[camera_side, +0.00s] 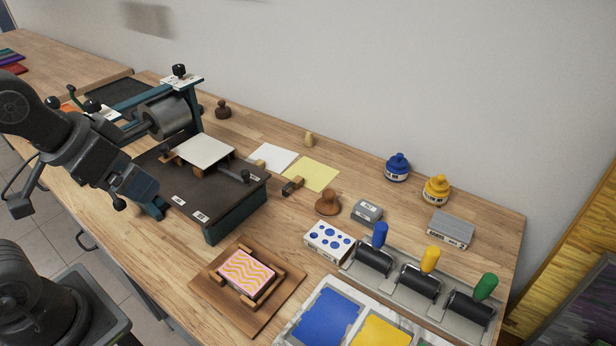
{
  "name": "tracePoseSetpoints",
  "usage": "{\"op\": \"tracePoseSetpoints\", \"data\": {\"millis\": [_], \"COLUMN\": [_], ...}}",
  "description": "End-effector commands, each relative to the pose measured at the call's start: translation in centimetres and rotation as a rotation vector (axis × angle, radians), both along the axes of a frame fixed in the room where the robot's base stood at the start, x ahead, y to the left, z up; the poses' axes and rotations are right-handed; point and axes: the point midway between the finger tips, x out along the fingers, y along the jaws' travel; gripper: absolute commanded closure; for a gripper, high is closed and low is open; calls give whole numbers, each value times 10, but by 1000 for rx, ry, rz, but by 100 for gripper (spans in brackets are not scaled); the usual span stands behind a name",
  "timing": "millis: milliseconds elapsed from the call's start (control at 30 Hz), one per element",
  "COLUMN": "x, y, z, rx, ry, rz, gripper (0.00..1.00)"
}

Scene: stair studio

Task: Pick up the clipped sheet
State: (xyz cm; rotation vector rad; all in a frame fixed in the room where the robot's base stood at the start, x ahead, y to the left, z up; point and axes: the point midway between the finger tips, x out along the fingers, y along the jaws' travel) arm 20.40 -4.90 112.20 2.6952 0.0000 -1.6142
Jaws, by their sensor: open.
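A pale yellow sheet (312,173) lies flat on the wooden bench, right of the printing press. A small dark and wooden clip (292,186) sits at its near left edge and appears to grip it. A white sheet (272,157) lies just left of the yellow one, with no clip visible on it. My gripper (137,198) is open at the left, over the near left side of the press and well apart from both sheets. Its fingers are dark and partly blend with the press behind them.
The press (228,208), with its roller (168,115) and a white board (206,150), stands between my gripper and the sheets. A wooden knob stamp (328,203) stands near the yellow sheet. Ink bottles (397,168) and rollers (418,282) are to the right. A patterned block (247,274) sits in front.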

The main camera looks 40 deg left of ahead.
Motion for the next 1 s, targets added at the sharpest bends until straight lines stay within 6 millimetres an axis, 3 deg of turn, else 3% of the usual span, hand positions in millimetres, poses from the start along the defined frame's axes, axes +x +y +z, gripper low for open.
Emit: {"op": "tracePoseSetpoints", "data": {"millis": [300, 700, 1000], "x": [0, 0, 4], "y": [0, 0, 0], "z": [0, 0, 3], "rx": [0, 0, 0], "ry": [0, 0, 6], "rz": [0, 0, 0], "gripper": [8, 46, 47]}}
